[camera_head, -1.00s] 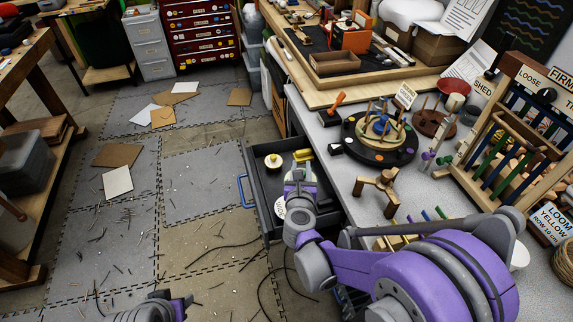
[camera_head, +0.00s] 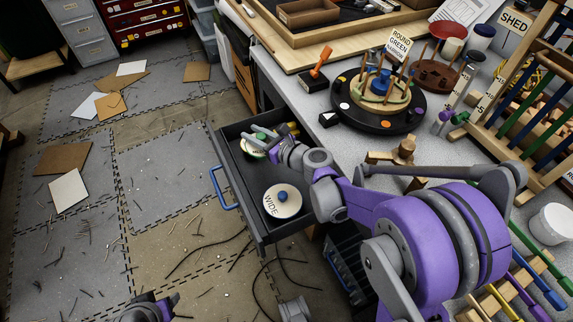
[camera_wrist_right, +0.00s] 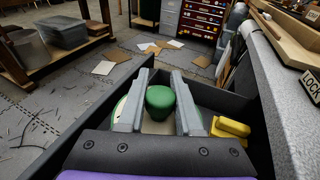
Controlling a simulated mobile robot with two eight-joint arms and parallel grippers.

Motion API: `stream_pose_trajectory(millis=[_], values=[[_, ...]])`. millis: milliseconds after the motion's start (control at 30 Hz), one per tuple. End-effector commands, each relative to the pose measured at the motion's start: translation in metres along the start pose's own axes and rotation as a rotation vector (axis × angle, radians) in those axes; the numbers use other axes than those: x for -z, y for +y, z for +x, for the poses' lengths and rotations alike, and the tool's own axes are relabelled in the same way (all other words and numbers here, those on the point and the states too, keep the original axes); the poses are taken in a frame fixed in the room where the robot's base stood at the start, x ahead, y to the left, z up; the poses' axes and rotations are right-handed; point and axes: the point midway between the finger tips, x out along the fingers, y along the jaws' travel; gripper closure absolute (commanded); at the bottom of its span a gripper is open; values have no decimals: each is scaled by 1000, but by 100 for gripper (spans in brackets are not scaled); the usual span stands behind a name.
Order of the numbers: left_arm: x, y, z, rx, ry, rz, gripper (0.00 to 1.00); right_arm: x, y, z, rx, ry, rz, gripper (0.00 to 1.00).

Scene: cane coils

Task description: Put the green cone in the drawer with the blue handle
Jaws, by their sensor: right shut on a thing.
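The open dark drawer (camera_head: 218,160) has a blue handle (camera_head: 222,190) on its front. My right gripper (camera_head: 270,145) reaches into it at the far end. In the right wrist view its fingers (camera_wrist_right: 161,108) close on both sides of a green cone (camera_wrist_right: 160,97), a rounded green piece above a pale disc edged in green. The green top also shows in the head view (camera_head: 259,137), partly covered by the gripper. I cannot tell whether it touches the drawer floor. My left gripper (camera_head: 160,306) is at the bottom edge, its jaws unclear.
A pale disc marked WIDE with a blue knob (camera_head: 283,195) lies in the drawer's near part. A yellow piece (camera_wrist_right: 230,127) lies right of the gripper. The counter holds a round black stand (camera_head: 350,110) and a wooden piece (camera_head: 403,150). Cables lie on the floor.

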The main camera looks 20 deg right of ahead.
Motion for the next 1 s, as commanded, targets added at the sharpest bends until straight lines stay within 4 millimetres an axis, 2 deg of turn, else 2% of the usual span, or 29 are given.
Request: stream_pose_trajectory(millis=[33,200,433,600,1000], values=[[-2,0,5,0,-2,0,53,12,0,3,-3,1,0,100],[-5,0,13,0,-5,0,53,42,0,9,-2,0,0,100],[-7,0,18,0,-7,0,53,59,0,12,-2,0,0,100],[-10,0,26,0,-10,0,53,84,0,18,-1,0,1,100],[-12,0,30,0,-11,0,53,91,0,19,-1,0,1,100]])
